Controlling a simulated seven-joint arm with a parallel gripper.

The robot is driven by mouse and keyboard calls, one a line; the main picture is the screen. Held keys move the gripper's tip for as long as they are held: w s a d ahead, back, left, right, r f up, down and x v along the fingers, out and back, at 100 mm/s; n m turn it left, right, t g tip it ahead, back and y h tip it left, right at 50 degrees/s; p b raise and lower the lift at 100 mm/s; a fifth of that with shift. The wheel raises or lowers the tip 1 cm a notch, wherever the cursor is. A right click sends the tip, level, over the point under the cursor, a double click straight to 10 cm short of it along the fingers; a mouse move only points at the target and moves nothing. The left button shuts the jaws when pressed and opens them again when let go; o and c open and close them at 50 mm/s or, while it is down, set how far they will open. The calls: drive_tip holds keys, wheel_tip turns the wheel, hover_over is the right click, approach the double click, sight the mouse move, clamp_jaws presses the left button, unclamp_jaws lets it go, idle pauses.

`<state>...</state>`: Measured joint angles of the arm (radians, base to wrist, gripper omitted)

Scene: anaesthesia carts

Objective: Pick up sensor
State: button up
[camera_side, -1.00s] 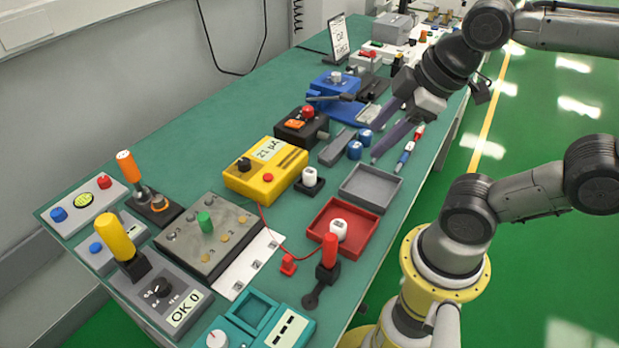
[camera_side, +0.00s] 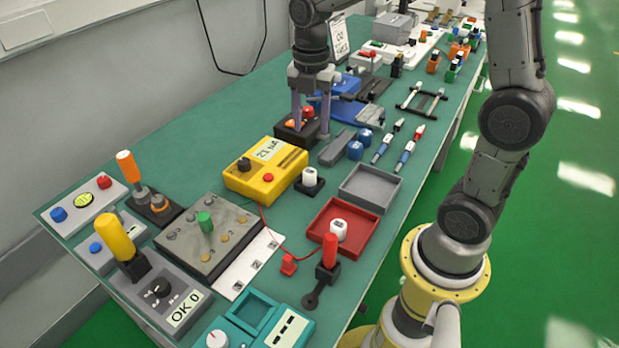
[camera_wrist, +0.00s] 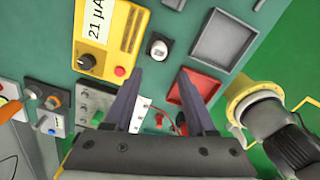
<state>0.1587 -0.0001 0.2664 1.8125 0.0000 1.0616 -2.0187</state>
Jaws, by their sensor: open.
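No object is plainly labelled as the sensor, so I cannot tell which one it is. A small white cylinder in a black base (camera_side: 309,178) stands on the green bench beside the yellow meter; it also shows in the wrist view (camera_wrist: 158,47), ahead of the gap between my fingertips. Another white cylinder (camera_side: 338,228) is in the red tray (camera_side: 319,217). My gripper (camera_side: 311,126) is open and empty, pointing down in front of the black box with a red knob (camera_side: 290,130) in the side view. Its fingers (camera_wrist: 159,72) partly hide the red tray in the wrist view.
A grey panel with a green knob (camera_side: 185,240) and a red-handled tool (camera_side: 328,252) are nearer. Pen-like items (camera_side: 381,148) lie at right. The bench's right edge is near the trays.

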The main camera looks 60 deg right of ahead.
hover_over(310, 171)
wheel_tip(310, 171, down, 8)
drive_tip(key=shift+d+f, duration=0.15)
drive_tip(key=shift+a+f, duration=0.2)
drive_tip(key=shift+f, duration=2.45)
drive_tip(key=shift+c, duration=0.3)
clamp_jaws()
